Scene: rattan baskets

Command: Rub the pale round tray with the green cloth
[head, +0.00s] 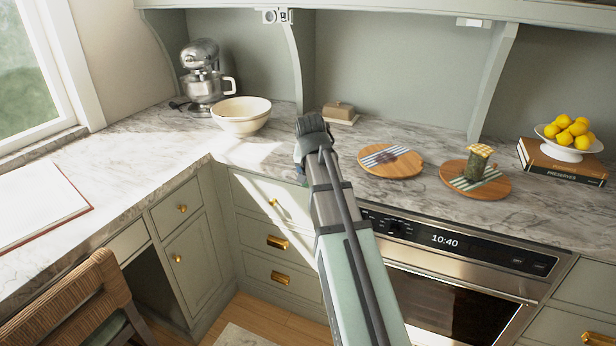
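Two round wooden boards lie on the marble counter right of my arm. The left round board (375,170) is tan and bears a blue-grey and white striped cloth (381,156), with a small shadowed patch beside it. The right round board (463,191) is a similar tan and bears a green and white striped cloth (491,173). A dark green jar (475,166) with a yellow checked cover stands on that cloth. Neither board looks clearly paler. My gripper (309,137) is over the counter edge, left of both boards and apart from them; its fingers are hidden.
A covered butter dish (339,112) sits behind my gripper. A cream bowl (241,116) and a stand mixer (203,78) are at the back left. Lemons on a white stand (566,148) top books (562,172) at right. An oven (455,290) is below the boards.

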